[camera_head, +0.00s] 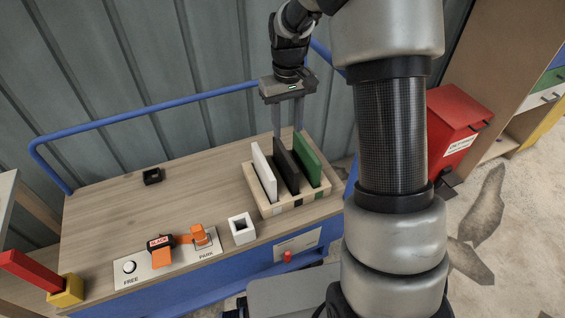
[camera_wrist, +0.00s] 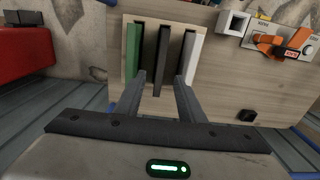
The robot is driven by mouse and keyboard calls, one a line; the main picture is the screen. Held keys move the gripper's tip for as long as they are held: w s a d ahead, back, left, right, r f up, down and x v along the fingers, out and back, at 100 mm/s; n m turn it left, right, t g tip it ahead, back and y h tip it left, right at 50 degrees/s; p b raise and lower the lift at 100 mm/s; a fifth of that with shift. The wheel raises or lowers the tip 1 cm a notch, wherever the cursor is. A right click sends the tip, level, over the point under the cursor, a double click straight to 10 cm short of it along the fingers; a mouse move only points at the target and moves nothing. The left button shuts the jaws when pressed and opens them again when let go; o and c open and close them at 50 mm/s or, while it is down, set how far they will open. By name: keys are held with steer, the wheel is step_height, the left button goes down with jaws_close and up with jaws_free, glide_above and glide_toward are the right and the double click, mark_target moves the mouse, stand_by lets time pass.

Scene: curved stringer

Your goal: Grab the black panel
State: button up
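The black panel (camera_head: 286,168) stands upright in the middle slot of a light wooden rack (camera_head: 262,205), between a white panel (camera_head: 264,173) and a green panel (camera_head: 307,160). My gripper (camera_head: 287,133) is above the rack with its fingers pointing down. In the wrist view, the black panel (camera_wrist: 161,62) lies between my two spread fingers (camera_wrist: 160,76), with a gap visible on each side. The green panel (camera_wrist: 133,52) is left there and the white panel (camera_wrist: 190,56) right. My gripper is open and holds nothing.
The rack stands on a wooden cart top (camera_head: 205,185) with a blue rail (camera_head: 140,113). A white square holder (camera_head: 242,229), an orange-and-black lever plate (camera_head: 165,256) and a small black block (camera_head: 152,176) are also on it. A red bin (camera_head: 455,125) stands right.

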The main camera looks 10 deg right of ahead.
mark_target(286, 165)
step_height(286, 165, down, 17)
steer(key=b, duration=0.4)
steer(key=shift+a+r, duration=0.1)
steer(key=shift+r, duration=0.2)
jaws_close()
